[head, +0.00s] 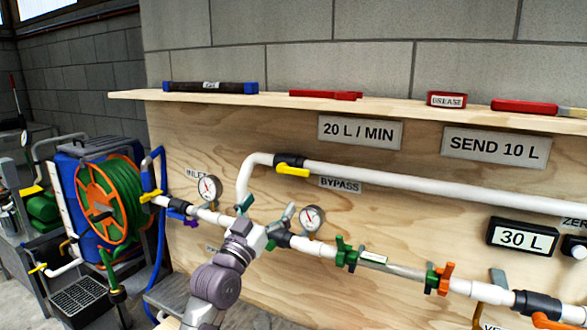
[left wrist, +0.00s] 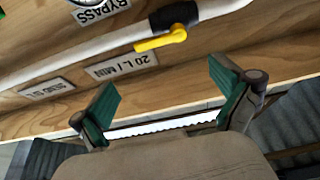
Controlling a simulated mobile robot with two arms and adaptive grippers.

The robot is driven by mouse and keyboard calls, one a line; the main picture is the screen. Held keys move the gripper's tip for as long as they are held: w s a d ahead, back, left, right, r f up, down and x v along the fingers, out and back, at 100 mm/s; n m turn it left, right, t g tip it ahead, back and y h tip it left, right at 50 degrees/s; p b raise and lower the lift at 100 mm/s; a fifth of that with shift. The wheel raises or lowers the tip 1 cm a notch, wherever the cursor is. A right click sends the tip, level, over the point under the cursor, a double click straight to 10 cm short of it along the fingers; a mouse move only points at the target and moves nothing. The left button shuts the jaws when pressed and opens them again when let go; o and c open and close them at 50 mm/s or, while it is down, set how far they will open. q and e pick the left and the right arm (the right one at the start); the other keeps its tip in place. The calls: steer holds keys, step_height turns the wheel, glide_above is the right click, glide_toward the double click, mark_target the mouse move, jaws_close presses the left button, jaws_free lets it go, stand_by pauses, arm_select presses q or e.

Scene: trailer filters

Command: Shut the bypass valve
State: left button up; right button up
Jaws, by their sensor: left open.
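The bypass valve has a black body (head: 289,159) on the white upper pipe, just left of the BYPASS label (head: 340,185). Its yellow lever (head: 292,169) lies roughly along the pipe. In the left wrist view the yellow lever (left wrist: 160,40) and black body (left wrist: 175,16) show beyond the fingertips. My left gripper (head: 265,211) is below the valve and a little to its left, apart from it. Its green-padded fingers (left wrist: 163,78) are spread with nothing between them. My right gripper is not in view.
A lower pipe run carries gauges (head: 209,188) (head: 312,218) and green-handled and orange-handled fittings (head: 345,254) (head: 439,278). A shelf (head: 400,107) with tools runs above. A hose reel (head: 103,206) stands at left. The board around the lever looks clear.

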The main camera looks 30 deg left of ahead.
mark_target(293, 170)
arm_select(q)
steer(key=p+x, duration=0.3)
steer(key=x, duration=0.9)
steer(key=shift+w, duration=0.4)
steer(key=shift+c, duration=0.3)
steer(key=c, duration=1.3)
